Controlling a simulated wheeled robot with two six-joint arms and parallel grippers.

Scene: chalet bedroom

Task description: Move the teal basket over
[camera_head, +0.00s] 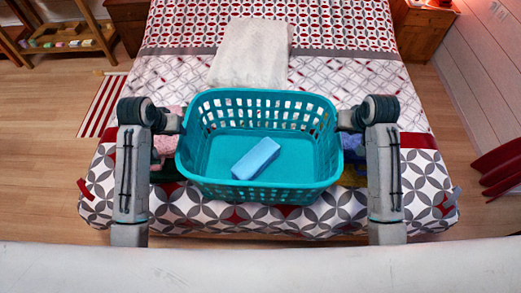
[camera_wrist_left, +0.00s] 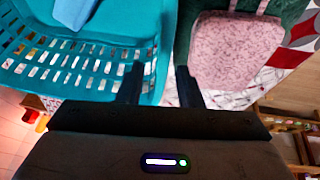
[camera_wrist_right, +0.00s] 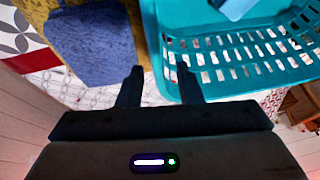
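The teal basket (camera_head: 258,192) is a slotted open tub over the front end of the bed. A light blue block (camera_head: 256,158) lies tilted on its floor. My left gripper (camera_head: 178,124) is at the basket's left side wall, one finger inside and one outside. I cannot tell whether the basket's underside touches the bed.
A pink cloth (camera_wrist_left: 235,50) lies left of the basket on the bed. A blue cloth (camera_wrist_right: 92,45) lies right of it on something yellow. A white folded blanket (camera_head: 250,55) lies behind the basket. The patterned bedspread (camera_head: 425,175) is mostly bare at right.

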